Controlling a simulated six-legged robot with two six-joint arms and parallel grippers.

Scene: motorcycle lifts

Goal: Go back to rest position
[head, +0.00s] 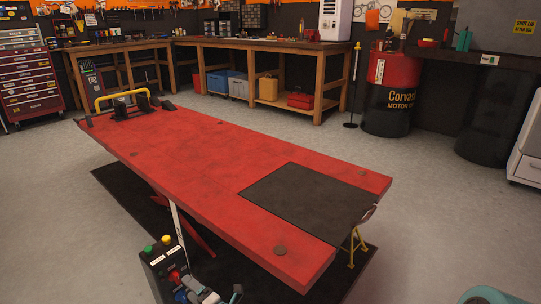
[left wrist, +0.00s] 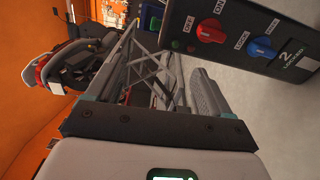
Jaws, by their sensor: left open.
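The red lift table (head: 190,150) stands raised on its legs over a black base in the head view, with a dark panel (head: 300,208) set in its near right part. A control box (head: 166,268) on a post stands at its near side, with green and yellow buttons and a red knob on it. My left gripper (head: 205,292) is low in the head view beside this box. In the left wrist view the gripper (left wrist: 165,65) is open, with nothing seen between its fingers. The box (left wrist: 270,35), with red and blue knobs, is at upper right there.
A yellow bar wheel clamp (head: 122,98) is at the lift's far end. Workbenches (head: 262,45) line the back wall. A red and black oil drum (head: 392,93) stands at back right, a red tool chest (head: 27,75) at far left. Grey floor (head: 430,220) is open on the right.

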